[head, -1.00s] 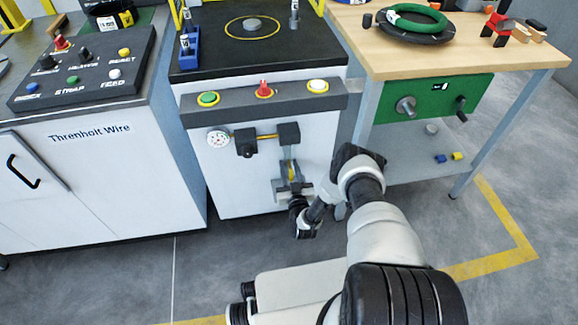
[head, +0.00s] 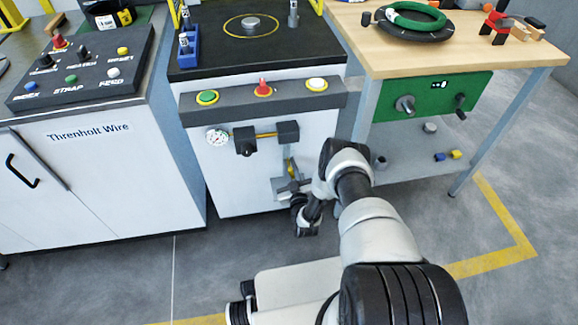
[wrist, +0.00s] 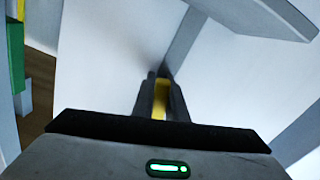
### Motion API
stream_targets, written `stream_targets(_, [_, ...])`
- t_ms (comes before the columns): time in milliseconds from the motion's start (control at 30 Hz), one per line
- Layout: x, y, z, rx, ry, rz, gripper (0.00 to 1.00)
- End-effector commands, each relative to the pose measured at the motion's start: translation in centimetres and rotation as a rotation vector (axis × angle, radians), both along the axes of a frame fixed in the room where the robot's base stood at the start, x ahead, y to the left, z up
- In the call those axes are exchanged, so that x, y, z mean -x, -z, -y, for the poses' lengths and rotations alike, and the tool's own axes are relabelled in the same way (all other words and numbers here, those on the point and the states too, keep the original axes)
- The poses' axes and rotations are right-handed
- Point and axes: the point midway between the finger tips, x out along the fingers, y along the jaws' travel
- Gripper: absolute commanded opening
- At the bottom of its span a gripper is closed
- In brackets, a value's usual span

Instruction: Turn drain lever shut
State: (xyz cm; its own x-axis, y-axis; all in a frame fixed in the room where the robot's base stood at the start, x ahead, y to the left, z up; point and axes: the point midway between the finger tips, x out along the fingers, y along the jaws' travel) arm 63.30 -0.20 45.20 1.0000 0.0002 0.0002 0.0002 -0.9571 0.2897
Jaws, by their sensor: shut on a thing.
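The drain lever is a small yellow handle (head: 290,166) low on the front of the white machine cabinet, below the gauge and pipe. My gripper (head: 290,180) is at the lever in the head view, partly hidden by its own body and wrist. In the wrist view the yellow lever (wrist: 160,99) stands between the two dark fingers of my gripper (wrist: 161,92), which are closed on it. The valve behind the lever is mostly hidden, so its exact angle cannot be told.
A pressure gauge (head: 218,137) and a brass pipe (head: 266,135) sit above the lever. The control strip (head: 235,98) carries green, red and white buttons. A wooden-topped bench (head: 450,45) with a lower shelf stands close on the right. Open floor lies in front.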

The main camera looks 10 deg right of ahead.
Motion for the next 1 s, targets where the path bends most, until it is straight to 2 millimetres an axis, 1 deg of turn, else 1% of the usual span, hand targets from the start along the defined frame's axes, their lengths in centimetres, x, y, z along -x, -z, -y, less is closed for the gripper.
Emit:
stream_targets(600, [-0.2, -0.9, 1.0, 0.576, -0.002, 0.004, 0.0])
stream_targets(800, [-0.2, -1.2, 1.2, 0.723, 0.0, 0.003, 0.0])
stream_targets(1000, [-0.2, -1.4, 1.4, 0.825, 0.0, 0.003, 0.0])
